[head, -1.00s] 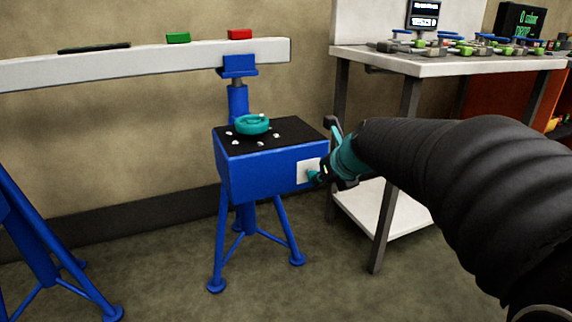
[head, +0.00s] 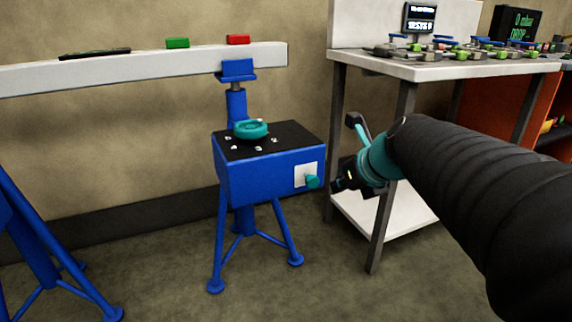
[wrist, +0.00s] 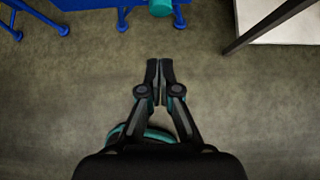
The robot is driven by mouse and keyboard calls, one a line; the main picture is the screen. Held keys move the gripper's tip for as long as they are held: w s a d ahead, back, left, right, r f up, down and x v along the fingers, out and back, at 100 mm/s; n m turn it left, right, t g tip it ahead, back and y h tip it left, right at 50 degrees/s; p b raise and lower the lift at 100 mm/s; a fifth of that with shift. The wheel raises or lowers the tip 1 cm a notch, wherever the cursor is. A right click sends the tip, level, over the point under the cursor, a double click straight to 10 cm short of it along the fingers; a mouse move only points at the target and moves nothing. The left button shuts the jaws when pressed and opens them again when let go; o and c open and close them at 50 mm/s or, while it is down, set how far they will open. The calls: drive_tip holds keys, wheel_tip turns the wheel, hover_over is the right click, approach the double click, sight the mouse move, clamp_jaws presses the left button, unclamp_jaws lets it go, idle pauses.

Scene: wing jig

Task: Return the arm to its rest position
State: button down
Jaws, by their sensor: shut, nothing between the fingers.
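My gripper (head: 340,181) is at the end of my black-sleeved arm in the head view, just right of the blue jig box (head: 250,178) and apart from it. In the wrist view my gripper (wrist: 160,66) has its two dark fingers together, empty, above bare floor. A teal knob (head: 313,181) sticks out of a white plate on the box's front face. The knob also shows at the top edge of the wrist view (wrist: 161,7). A teal handwheel (head: 251,130) lies on the box's black top.
A white beam (head: 140,69) carries a green block (head: 177,43), a red block (head: 238,39) and a dark flat item. A workbench (head: 440,68) with several small parts and displays stands behind my arm. The floor (head: 330,290) in front is clear.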

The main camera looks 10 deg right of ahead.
drive_tip(key=s+a+f+n+g+h+p, duration=0.1)
drive_tip(key=s+a+f+n+p, duration=0.1)
drive_tip(key=s+n, duration=0.7)
drive_tip(key=s+a+f+n+g+h+p, duration=0.1)
drive_tip(key=s+n, duration=0.8)
drive_tip(key=n, duration=1.5)
drive_tip(key=shift+s+a+f+g+p, duration=0.35)
drive_tip(key=shift+a+f+g+p, duration=0.35)
drive_tip(key=shift+a+f, duration=0.3)
